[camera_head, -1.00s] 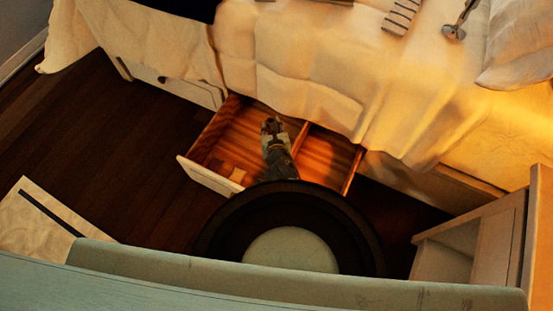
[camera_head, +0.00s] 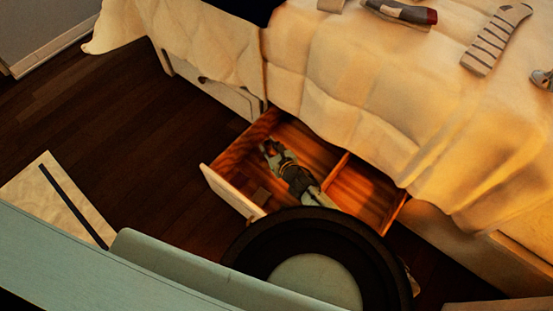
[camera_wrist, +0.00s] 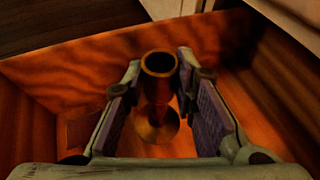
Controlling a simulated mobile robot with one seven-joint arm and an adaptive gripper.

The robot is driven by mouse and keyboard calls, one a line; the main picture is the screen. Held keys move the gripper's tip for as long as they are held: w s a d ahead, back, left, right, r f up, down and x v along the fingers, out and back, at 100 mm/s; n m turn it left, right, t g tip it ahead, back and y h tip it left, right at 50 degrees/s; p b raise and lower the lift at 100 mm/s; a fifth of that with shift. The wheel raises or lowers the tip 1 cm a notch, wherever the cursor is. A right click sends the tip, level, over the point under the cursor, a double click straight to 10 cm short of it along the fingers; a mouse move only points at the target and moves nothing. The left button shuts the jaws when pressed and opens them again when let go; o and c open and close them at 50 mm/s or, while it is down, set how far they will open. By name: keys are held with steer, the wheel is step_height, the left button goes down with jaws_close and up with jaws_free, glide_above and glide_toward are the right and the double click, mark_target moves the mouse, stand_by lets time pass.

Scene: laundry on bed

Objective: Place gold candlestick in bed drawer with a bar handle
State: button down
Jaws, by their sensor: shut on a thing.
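The gold candlestick (camera_wrist: 157,62) is between the two finger pads of my gripper in the wrist view, with its open cup toward the camera and its round base farther down. My gripper (camera_wrist: 157,85) is shut on it. The open bed drawer (camera_head: 234,192) has a pale front and a reddish wooden inside split by a divider. In the head view my gripper (camera_head: 270,150) is over the larger left compartment, near its left side wall. The candlestick is hard to make out there. I cannot tell whether its base touches the drawer floor. The drawer's handle is not visible.
A small brownish square thing (camera_wrist: 85,131) lies in the same compartment. A shut drawer (camera_head: 218,88) with a dark handle is at the left. The bed (camera_head: 340,80) overhangs the drawer's back. A pale panel with a black strip (camera_head: 62,195) lies left on the dark floor.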

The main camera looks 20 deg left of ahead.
mark_target(269, 153)
steer(key=shift+f+b, duration=0.3)
steer(key=shift+f, duration=1.95)
steer(key=shift+f, duration=0.2)
steer(key=c, duration=1.3)
jaws_free()
steer(key=shift+r, duration=0.15)
steer(key=shift+d+r, duration=0.15)
steer(key=p+v, duration=0.1)
steer(key=v, duration=1)
steer(key=shift+s+d, duration=0.2)
steer(key=shift+s, duration=0.15)
